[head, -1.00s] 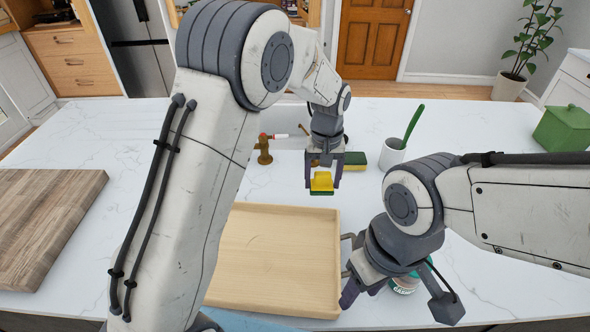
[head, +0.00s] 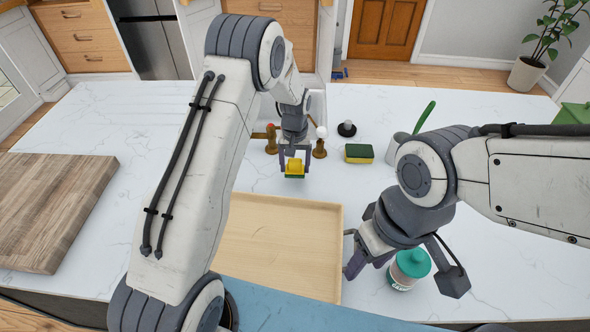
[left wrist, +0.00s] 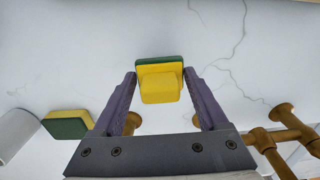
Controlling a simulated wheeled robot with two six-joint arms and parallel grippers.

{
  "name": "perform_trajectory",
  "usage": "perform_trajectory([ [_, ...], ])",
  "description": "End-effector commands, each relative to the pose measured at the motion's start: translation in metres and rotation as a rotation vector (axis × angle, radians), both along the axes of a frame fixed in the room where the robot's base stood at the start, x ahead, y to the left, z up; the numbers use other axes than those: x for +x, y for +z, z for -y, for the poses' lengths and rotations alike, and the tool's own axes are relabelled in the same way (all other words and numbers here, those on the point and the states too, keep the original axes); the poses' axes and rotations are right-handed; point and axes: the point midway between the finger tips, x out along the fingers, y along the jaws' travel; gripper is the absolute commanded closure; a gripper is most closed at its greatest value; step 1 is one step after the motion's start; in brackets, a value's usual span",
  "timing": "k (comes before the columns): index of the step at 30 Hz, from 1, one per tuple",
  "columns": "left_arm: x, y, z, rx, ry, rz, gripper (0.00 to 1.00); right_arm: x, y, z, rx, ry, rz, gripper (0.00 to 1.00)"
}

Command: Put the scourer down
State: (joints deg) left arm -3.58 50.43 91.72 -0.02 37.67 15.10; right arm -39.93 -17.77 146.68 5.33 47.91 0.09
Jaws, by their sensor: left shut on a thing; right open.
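The scourer (head: 294,170), yellow with a green layer and a raised yellow block, is held between the fingertips of my left gripper (head: 295,158). It is above the white worktop, beyond the far edge of the wooden tray (head: 280,245). In the left wrist view the scourer (left wrist: 160,85) sits between both purple fingers, with worktop behind it. My right gripper (head: 368,268) is open and empty, low beside the tray's right edge.
A second yellow-green sponge (head: 359,153) lies right of my left gripper, near a grey-white cup (head: 398,146). Brass taps (head: 271,140) stand behind. A teal-capped jar (head: 408,268) is close to my right gripper. A wooden board (head: 55,205) lies left. The tray looks empty where visible.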

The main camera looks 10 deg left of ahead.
Motion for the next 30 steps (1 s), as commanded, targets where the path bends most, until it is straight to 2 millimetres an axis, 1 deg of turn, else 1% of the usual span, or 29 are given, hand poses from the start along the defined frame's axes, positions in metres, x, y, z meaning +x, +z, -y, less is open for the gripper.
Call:
perform_trajectory([
  [1, -0.002, -0.006, 0.000, 0.001, 0.000, -0.007, 0.94, 0.000, 0.007, 0.000, 0.000, 0.001, 0.000, 0.50],
  [3, -0.002, -0.017, 0.000, 0.001, 0.000, -0.007, 0.94, 0.000, 0.013, 0.000, 0.000, 0.002, 0.000, 0.50],
  [7, -0.001, -0.031, 0.000, 0.000, 0.000, -0.004, 0.94, 0.000, 0.018, 0.000, 0.000, 0.003, 0.000, 0.50],
  [10, -0.001, -0.035, 0.000, 0.000, 0.000, -0.001, 0.94, 0.000, 0.018, 0.000, 0.000, 0.003, 0.000, 0.50],
  [15, -0.001, -0.035, 0.001, 0.000, 0.000, -0.001, 0.94, 0.000, 0.017, 0.000, 0.000, 0.003, 0.000, 0.50],
  [19, -0.001, -0.039, 0.001, 0.000, 0.000, -0.002, 0.94, 0.000, 0.013, 0.000, 0.000, 0.003, 0.000, 0.50],
  [20, -0.001, -0.039, 0.001, 0.000, 0.000, -0.002, 0.20, 0.000, 0.013, 0.000, 0.000, 0.003, 0.000, 0.50],
  [21, -0.001, -0.038, 0.001, 0.000, 0.000, -0.002, 0.05, 0.000, 0.014, 0.000, 0.000, 0.003, 0.000, 0.50],
  [22, -0.001, -0.038, 0.000, 0.000, 0.000, -0.002, 0.00, 0.000, 0.014, 0.000, 0.000, 0.003, 0.000, 0.50],
  [30, -0.001, -0.035, 0.000, 0.000, 0.000, -0.002, 0.00, 0.000, 0.017, 0.000, 0.000, 0.003, 0.000, 0.50],
])
